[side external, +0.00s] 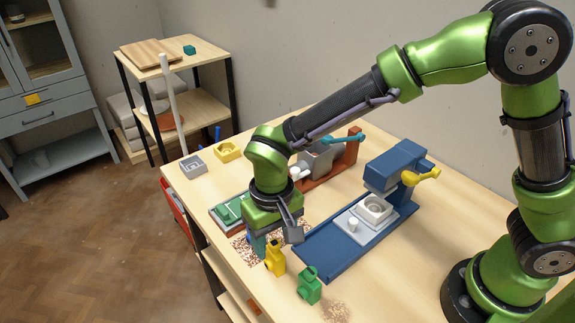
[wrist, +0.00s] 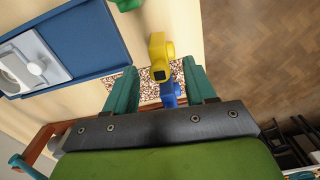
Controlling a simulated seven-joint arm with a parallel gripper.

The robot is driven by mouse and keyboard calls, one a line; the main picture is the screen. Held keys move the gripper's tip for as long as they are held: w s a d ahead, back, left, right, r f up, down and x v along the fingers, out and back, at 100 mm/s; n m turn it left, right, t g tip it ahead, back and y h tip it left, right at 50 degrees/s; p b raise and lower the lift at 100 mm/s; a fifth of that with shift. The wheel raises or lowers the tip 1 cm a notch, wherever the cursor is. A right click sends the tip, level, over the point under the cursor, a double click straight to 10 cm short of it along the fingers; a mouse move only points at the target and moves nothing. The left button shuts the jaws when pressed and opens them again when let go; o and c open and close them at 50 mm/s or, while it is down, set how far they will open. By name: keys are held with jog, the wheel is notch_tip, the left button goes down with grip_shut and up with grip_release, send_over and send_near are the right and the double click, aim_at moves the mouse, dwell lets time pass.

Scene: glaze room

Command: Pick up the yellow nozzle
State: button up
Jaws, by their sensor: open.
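The yellow nozzle (side external: 275,258) stands near the front edge of the table, just in front of my gripper (side external: 264,243) in the side view. In the wrist view the yellow nozzle (wrist: 158,50) shows at and just beyond the tips of my open gripper (wrist: 160,69), closer to the right finger. A blue piece (wrist: 171,93) shows beside the yellow nozzle, between the two teal fingers. It is mostly hidden by the gripper in the side view. Nothing is visibly held.
A green nozzle (side external: 309,286) stands to the right of the yellow one. A blue machine (side external: 340,240) with a white part is behind it. A speckled mat (side external: 243,250) lies under the gripper. The table edge and floor (wrist: 265,60) are close on the right in the wrist view.

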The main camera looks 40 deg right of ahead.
jog(key=shift+f, duration=0.9)
jog(key=shift+c, duration=0.5)
grip_shut()
